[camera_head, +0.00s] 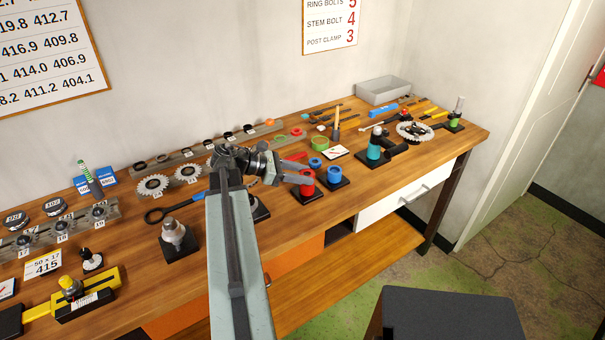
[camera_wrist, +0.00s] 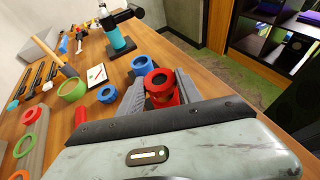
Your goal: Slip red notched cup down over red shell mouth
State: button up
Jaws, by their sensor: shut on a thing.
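My gripper (camera_head: 304,168) reaches over the bench from the left. In the wrist view my gripper (camera_wrist: 160,92) is shut on the red notched cup (camera_wrist: 158,78), with one finger on each side. The cup is roughly upright, with a dark round opening on top. Red of the shell (camera_wrist: 166,101) shows directly below it between the fingers. In the head view the red cup (camera_head: 307,175) and the red shell (camera_head: 307,188) look like one red column on a dark base. Whether the cup is seated or just above the mouth cannot be told; the notch is not clear.
A blue shell (camera_head: 334,174) on a dark base stands close to the right. A loose blue ring (camera_head: 316,164), a green cup (camera_wrist: 72,88) and a white card (camera_head: 335,152) lie nearby. A teal-bodied tool (camera_head: 375,148) stands further right. The bench's front edge is close.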

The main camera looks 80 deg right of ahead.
jog(key=shift+f+b, duration=0.55)
jog(key=shift+f, duration=0.05)
jog(key=o, duration=1.4)
jog(key=shift+o, duration=0.2)
jog(key=p+v, duration=0.3)
jog(key=v, duration=0.5)
jog(key=shift+s, duration=0.1)
